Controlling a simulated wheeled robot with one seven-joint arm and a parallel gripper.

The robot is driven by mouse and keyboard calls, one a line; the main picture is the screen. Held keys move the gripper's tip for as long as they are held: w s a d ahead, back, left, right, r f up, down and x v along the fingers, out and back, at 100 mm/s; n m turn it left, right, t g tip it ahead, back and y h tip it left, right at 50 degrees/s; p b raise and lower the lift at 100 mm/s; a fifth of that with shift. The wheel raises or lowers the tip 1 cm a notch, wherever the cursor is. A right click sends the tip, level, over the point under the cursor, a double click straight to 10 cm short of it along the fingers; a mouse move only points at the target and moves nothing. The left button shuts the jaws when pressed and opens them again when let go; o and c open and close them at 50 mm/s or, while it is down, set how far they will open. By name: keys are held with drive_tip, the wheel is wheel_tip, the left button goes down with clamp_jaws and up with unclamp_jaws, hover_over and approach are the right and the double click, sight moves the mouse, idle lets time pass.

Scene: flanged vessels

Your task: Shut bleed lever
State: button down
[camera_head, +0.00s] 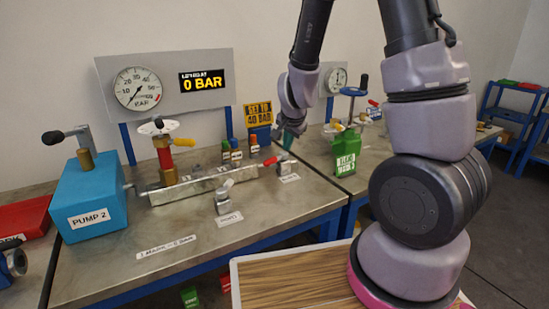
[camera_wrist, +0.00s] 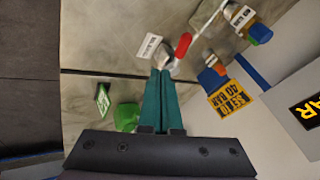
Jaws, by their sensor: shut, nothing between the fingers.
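A red-handled lever (camera_head: 270,161) sits on a small grey valve block at the right end of the pump's metal manifold (camera_head: 205,183). The label (camera_head: 290,178) in front of that valve is too small to read, so I cannot confirm it is the bleed. In the wrist view the red handle (camera_wrist: 183,45) is just beyond my fingertips, beside its white label (camera_wrist: 149,46). My gripper (camera_head: 290,141) has teal fingers pressed together and empty. Its tips (camera_wrist: 161,72) are close to the valve's grey body; contact cannot be told.
A blue box marked PUMP 2 (camera_head: 91,196) stands left. A green can (camera_head: 346,152) stands right. The gauge panel (camera_head: 205,70) reads 0 BAR.

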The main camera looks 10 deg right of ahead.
sight(269, 162)
drive_tip(key=w+a+f, duration=0.1)
drive_tip(key=w+f, duration=0.7)
drive_tip(key=f, duration=0.1)
drive_tip(key=shift+w+a+f, duration=0.2)
drive_tip(key=shift+w+a, duration=0.05)
drive_tip(key=shift+a, duration=0.15)
drive_tip(key=shift+w+a, duration=0.95)
drive_tip(key=shift+a, duration=0.25)
drive_tip(key=shift+s, duration=0.1)
